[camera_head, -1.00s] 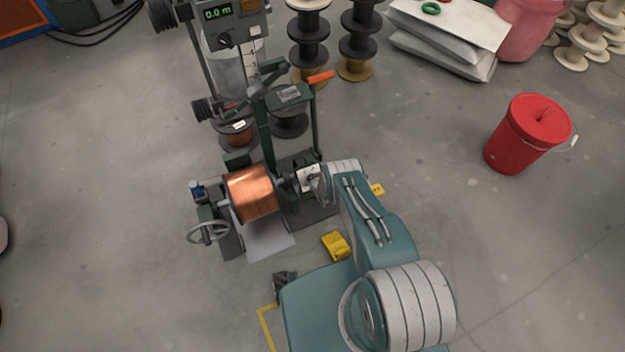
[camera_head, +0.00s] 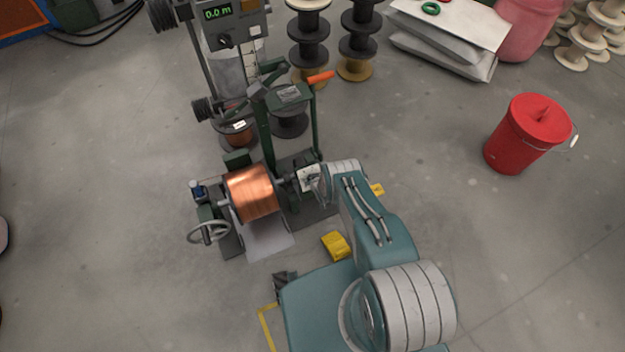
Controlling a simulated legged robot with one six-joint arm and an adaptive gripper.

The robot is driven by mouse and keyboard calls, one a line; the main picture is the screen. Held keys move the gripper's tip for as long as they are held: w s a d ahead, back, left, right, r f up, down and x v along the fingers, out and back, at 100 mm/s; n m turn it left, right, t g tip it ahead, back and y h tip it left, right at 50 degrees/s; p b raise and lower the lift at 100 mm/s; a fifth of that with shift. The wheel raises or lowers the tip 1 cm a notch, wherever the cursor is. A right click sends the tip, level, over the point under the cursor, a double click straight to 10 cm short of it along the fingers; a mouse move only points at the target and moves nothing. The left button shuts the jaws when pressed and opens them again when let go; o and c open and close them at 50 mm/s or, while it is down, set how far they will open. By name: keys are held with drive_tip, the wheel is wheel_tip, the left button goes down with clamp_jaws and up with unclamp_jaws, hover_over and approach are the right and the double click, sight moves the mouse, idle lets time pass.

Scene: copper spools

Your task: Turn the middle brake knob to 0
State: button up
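The copper spool machine stands at the centre left, with a shiny copper spool (camera_head: 253,193) on its shaft. Right of the spool is a small white plate (camera_head: 307,177) with dark marks, partly behind the end of my arm. It may be a brake dial, but no number on it can be read. I cannot tell which knob is the middle one. My teal arm (camera_head: 380,235) reaches up from the bottom, and its far end is beside this plate. I cannot make out my gripper's fingers; the arm seems to hide them.
A handwheel (camera_head: 208,232) is left of the spool. A meter panel (camera_head: 217,14) reading 0.0 m stands behind, with a dark knob (camera_head: 225,41). A yellow block (camera_head: 335,245) lies on the floor. A red bucket (camera_head: 528,134) stands right, with free floor around it.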

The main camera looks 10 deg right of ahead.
drive_tip(key=shift+n, duration=0.4)
drive_tip(key=n, duration=0.3)
drive_tip(key=shift+a, duration=0.1)
drive_tip(key=n, duration=0.3)
drive_tip(key=shift+t, duration=0.3)
drive_tip(key=n, duration=0.4)
drive_tip(key=shift+n+h, duration=0.3)
drive_tip(key=shift+n, duration=0.1)
drive_tip(key=shift+s+n+t, duration=0.1)
drive_tip(key=shift+n+t, duration=0.2)
drive_tip(key=shift+n, duration=1.2)
drive_tip(key=o, duration=1.1)
drive_tip(key=shift+a, duration=0.1)
drive_tip(key=shift+o, duration=0.2)
